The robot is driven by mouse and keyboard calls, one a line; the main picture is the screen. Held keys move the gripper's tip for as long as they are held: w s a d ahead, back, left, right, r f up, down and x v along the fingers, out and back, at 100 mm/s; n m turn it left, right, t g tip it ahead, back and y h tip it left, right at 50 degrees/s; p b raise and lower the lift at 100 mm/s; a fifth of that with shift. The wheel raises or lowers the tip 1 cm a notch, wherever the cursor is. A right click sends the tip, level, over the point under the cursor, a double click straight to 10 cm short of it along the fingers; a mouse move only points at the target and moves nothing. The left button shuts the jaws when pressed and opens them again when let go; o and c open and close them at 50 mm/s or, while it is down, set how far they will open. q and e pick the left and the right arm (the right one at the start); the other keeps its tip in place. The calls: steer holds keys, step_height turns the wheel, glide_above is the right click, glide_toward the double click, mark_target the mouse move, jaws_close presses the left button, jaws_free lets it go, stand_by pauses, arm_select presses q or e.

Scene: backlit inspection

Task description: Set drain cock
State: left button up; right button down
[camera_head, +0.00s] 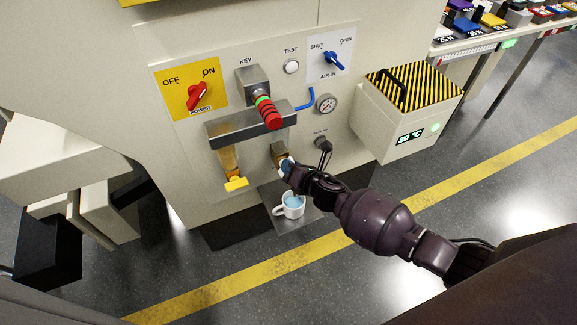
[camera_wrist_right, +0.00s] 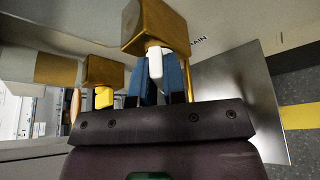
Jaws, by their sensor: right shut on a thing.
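The drain cock (camera_head: 279,152) is a brass block low on the machine's cream front. In the right wrist view its brass body (camera_wrist_right: 155,25) is large at the top, beside a partly hidden label ending in "AIN". Its white lever (camera_wrist_right: 155,63) points down from the body toward my wrist. My right gripper (camera_head: 287,166) has its blue fingers (camera_wrist_right: 158,82) on either side of the lever, shut on it. The fingers hide part of the lever in the head view. My left gripper is in neither view.
A white cup (camera_head: 291,207) of blue liquid stands on a metal plate (camera_head: 272,219) below the cock. A yellow-handled brass valve (camera_head: 236,184) is left of it. A grey ledge (camera_head: 240,125) juts out above. A striped-lid box (camera_head: 405,110) stands at right.

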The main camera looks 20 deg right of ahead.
steer(key=m+y+b, duration=0.1)
steer(key=m, duration=0.1)
steer(key=f+m+t+y+b, duration=0.1)
steer(key=m, duration=0.1)
steer(key=shift+s+d+f, duration=0.1)
steer(key=shift+d, duration=0.1)
arm_select(q)
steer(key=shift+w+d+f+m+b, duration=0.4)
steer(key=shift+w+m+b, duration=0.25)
steer(key=shift+b, duration=0.45)
arm_select(e)
steer(key=m+t+y, duration=0.1)
steer(key=m, duration=0.3)
steer(key=shift+f, duration=0.1)
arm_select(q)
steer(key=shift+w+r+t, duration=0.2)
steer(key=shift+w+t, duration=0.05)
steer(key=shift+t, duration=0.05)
arm_select(e)
steer(key=shift+m+t, duration=0.3)
steer(key=shift+m, duration=0.2)
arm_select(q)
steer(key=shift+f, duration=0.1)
arm_select(e)
steer(key=c, duration=1.2)
jaws_free()
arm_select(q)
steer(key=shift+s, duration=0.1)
